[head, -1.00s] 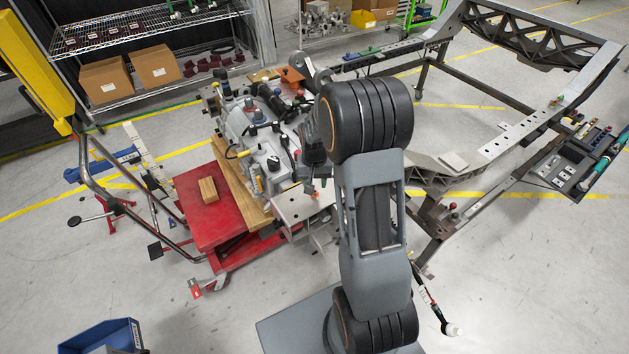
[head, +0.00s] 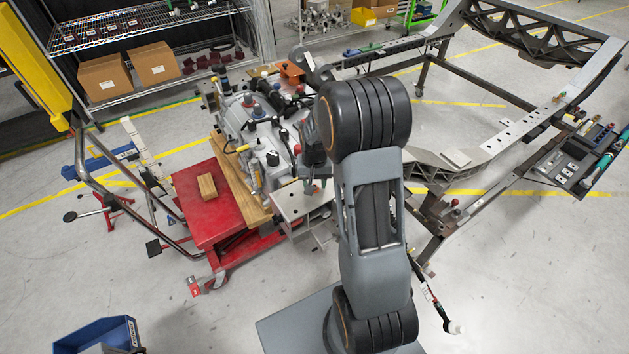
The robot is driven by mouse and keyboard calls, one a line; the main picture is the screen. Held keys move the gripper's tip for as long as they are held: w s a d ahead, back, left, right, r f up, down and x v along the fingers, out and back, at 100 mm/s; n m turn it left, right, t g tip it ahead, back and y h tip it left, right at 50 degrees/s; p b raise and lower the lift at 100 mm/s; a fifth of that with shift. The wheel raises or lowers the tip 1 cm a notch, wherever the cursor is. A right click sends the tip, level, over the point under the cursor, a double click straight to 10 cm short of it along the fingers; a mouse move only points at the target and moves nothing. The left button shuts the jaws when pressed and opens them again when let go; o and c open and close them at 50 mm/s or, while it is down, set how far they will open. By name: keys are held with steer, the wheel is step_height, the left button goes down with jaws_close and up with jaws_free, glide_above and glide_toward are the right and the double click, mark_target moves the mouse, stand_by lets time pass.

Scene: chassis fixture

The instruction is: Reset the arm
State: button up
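My arm (head: 375,215) rises in the middle of the head view, bent at its upper joint (head: 366,115). A small grey part of my wrist (head: 314,150) shows just left of that joint, in front of the grey machine unit (head: 262,140). My gripper's fingers cannot be made out against the clutter there, so I cannot tell whether they are open or hold anything. The machine unit stands on wooden boards on a red cart (head: 203,228), left of my arm.
A metal chassis frame (head: 520,133) stands on the right, with a tool panel (head: 582,160) at its edge. A wooden block (head: 207,187) lies on the cart. A blue bin (head: 98,335) is at lower left. Shelves with boxes (head: 105,78) stand behind. Floor at lower right is clear.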

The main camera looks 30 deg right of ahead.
steer(key=shift+f+b, duration=0.55)
steer(key=shift+f, duration=0.3)
steer(key=shift+r, duration=0.25)
steer(key=shift+c, duration=0.4)
jaws_close()
steer(key=shift+r, duration=0.1)
steer(key=shift+r+p, duration=1.1)
steer(key=shift+r, duration=0.1)
